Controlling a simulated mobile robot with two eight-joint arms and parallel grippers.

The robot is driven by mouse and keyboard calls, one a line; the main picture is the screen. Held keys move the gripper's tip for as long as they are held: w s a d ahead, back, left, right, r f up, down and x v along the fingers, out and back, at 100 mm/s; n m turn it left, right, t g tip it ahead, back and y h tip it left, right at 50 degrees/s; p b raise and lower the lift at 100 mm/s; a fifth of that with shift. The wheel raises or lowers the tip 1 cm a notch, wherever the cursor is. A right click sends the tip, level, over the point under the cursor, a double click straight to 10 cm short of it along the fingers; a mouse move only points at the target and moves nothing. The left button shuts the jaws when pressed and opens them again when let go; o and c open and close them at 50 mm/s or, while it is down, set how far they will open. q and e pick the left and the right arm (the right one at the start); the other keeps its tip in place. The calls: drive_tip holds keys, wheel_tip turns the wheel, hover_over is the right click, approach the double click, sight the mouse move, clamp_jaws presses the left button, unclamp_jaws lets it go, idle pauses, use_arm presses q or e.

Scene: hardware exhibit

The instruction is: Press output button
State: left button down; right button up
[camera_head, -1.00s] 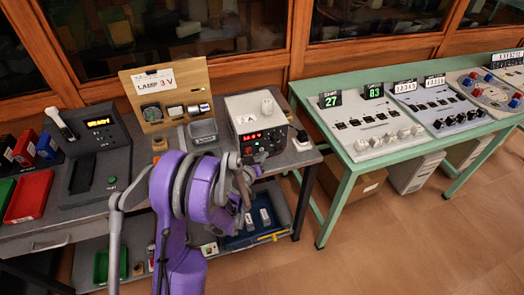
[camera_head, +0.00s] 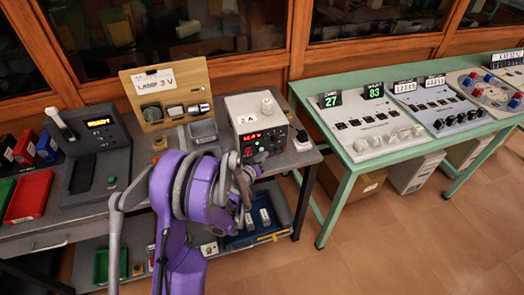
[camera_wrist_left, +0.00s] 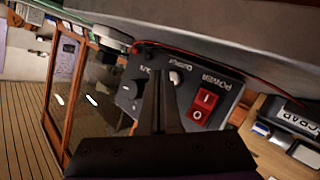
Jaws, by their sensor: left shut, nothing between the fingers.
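The power supply (camera_head: 257,112) is a pale box with a dark front panel and a lit red display, at the right end of the grey bench. In the left wrist view its panel (camera_wrist_left: 205,82) appears upside down. The white OUTPUT button (camera_wrist_left: 174,77) sits between the INPUT lettering and the red POWER switch (camera_wrist_left: 204,103). My left gripper (camera_wrist_left: 160,75) is shut and empty, its dark fingertips just left of the button in that view. I cannot tell whether they touch the panel. In the head view the left gripper (camera_head: 243,187) is in front of the supply, partly behind my purple arm.
A wooden panel (camera_head: 190,75) with a lamp sign and a grey tray (camera_head: 203,131) stand left of the supply. A green table (camera_head: 345,190) with meter panels stands at the right.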

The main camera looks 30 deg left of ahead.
idle(0.4)
use_arm(q)
drive_tip(key=shift+w+a, duration=0.3)
drive_tip(key=shift+a, duration=0.05)
idle(0.4)
drive_tip(key=shift+s+d, duration=0.35)
drive_tip(key=shift+d, duration=0.1)
idle(0.3)
drive_tip(key=s+d+b, duration=0.1)
drive_tip(key=d, duration=0.1)
drive_tip(key=s+d+b, duration=0.1)
drive_tip(key=s, duration=0.1)
drive_tip(key=shift+s+d+f, duration=0.1)
drive_tip(key=shift+d, duration=0.25)
drive_tip(key=shift+s+d, duration=0.3)
drive_tip(key=shift+d, duration=0.05)
idle(1.8)
